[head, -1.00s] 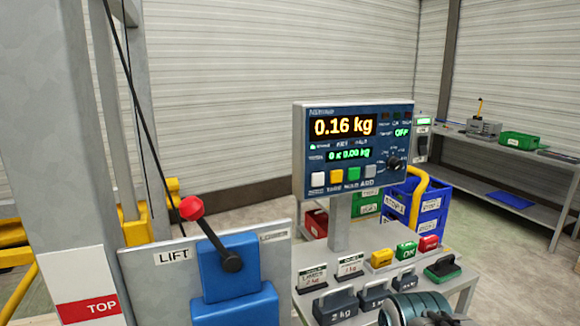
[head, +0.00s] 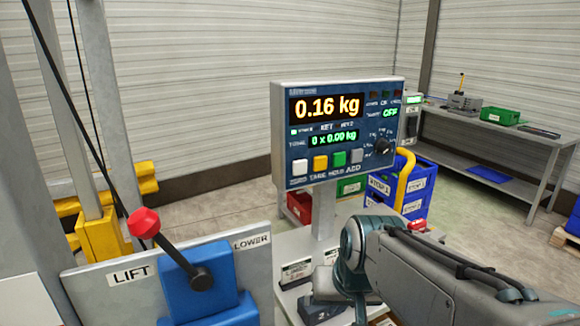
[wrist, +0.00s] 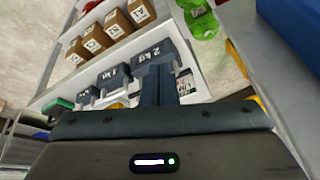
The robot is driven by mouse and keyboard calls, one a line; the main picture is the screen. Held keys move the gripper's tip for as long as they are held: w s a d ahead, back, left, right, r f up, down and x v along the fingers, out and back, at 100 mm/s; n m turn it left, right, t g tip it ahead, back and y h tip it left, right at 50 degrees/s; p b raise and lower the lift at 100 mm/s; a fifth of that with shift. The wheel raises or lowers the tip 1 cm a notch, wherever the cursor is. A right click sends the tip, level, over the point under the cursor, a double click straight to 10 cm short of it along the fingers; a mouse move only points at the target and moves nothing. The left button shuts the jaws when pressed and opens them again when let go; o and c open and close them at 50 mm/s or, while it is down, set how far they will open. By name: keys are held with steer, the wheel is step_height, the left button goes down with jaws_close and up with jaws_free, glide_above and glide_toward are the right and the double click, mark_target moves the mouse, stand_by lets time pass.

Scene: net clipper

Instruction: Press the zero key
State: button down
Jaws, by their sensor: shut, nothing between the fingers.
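The zero key is the white key (head: 300,168) at the left end of the key row on the blue indicator panel (head: 392,92), above a small "ZERO" label. The panel's main display (head: 325,106) reads 0.16 kg. In the wrist view my gripper (wrist: 160,86) is shut and empty, its dark fingers pointing towards the weights on the stand. In the head view my arm reaches in from the lower right, and its teal wrist joint stands below the panel, right of the post. The fingers are not clear there. The key is apart from my arm and unobstructed.
Beside the white key are yellow (head: 320,163), green (head: 338,159) and grey keys. A blue lift control with a red-knobbed lever (head: 144,223) stands at left. Weights (wrist: 112,78) and brown boxes (wrist: 118,22) sit below the panel. The space before the panel's keys is clear.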

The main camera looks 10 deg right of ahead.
steer(key=w+d+r+m+t+y+p, duration=0.1)
steer(key=w+d+r+m+t, duration=0.1)
steer(key=w+r, duration=1.3)
steer(key=w+m+t, duration=0.1)
steer(key=t, duration=0.1)
steer(key=shift+w+d+m+t+p, duration=0.15)
steer(key=shift+d+m+t+p, duration=0.05)
steer(key=shift+m+t+p, duration=0.1)
steer(key=p, duration=0.4)
glide_toward(308, 169)
steer(key=shift+w+a+f, duration=0.1)
steer(key=shift+a+f, duration=0.25)
steer(key=shift+f, duration=0.45)
steer(key=shift+w+a+f, duration=0.15)
steer(key=shift+a+f, duration=0.2)
steer(key=shift+f, duration=0.4)
steer(key=shift+w+a+f, duration=0.1)
steer(key=shift+a+f, duration=0.25)
steer(key=shift+f, duration=0.45)
steer(key=shift+w, duration=0.2)
steer(key=shift+w+a, duration=0.15)
steer(key=shift+w, duration=0.05)
